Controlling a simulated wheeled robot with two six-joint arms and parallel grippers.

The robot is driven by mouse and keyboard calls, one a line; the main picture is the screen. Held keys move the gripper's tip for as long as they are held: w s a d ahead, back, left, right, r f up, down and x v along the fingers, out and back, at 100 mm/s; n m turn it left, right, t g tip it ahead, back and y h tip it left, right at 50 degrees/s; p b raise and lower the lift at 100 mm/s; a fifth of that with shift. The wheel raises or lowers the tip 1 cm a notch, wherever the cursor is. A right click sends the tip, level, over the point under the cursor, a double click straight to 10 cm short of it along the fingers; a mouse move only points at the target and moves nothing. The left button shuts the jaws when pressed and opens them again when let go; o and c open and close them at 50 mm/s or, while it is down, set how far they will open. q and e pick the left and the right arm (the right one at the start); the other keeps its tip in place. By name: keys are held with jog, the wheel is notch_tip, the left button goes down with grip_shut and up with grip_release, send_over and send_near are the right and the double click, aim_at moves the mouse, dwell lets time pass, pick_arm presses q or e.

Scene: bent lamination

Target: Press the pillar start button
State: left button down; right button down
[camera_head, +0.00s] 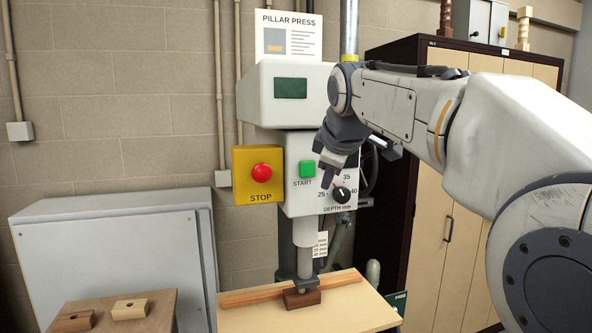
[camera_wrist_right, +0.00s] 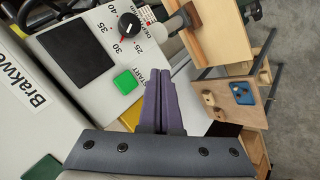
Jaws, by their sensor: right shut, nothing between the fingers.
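The green square START button (camera_head: 307,169) is on the white front of the pillar press (camera_head: 268,106). It also shows in the right wrist view (camera_wrist_right: 125,82). My right gripper (camera_head: 327,180) is shut and empty, its dark purple fingers (camera_wrist_right: 167,74) closed together. In the head view its tips are just right of the button, over the panel between the button and the depth dial (camera_head: 342,194). In the wrist view the button is left of the fingers and uncovered. I cannot tell the gap from the tips to the panel. My left gripper is not in view.
A red STOP button (camera_head: 262,173) on a yellow box (camera_head: 243,191) is left of START. Below, the press ram (camera_head: 305,261) stands on a brown block (camera_head: 301,298) on a wooden table (camera_head: 345,313). A grey cabinet (camera_head: 110,266) stands left, a tall wooden cupboard (camera_head: 430,255) right.

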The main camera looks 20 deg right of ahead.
aim_at(313, 169)
jog(key=shift+w+a+p, duration=0.2)
jog(key=shift+w+p, duration=2.1)
jog(key=shift+w, duration=1.95)
jog(key=shift+w+r+p, duration=0.1)
jog(key=shift+w+p, duration=0.2)
jog(key=shift+w, duration=0.15)
jog(key=shift+w+p, duration=0.45)
jog(key=shift+s, duration=0.1)
jog(key=shift+s+b, duration=0.55)
jog(key=shift+s, duration=0.25)
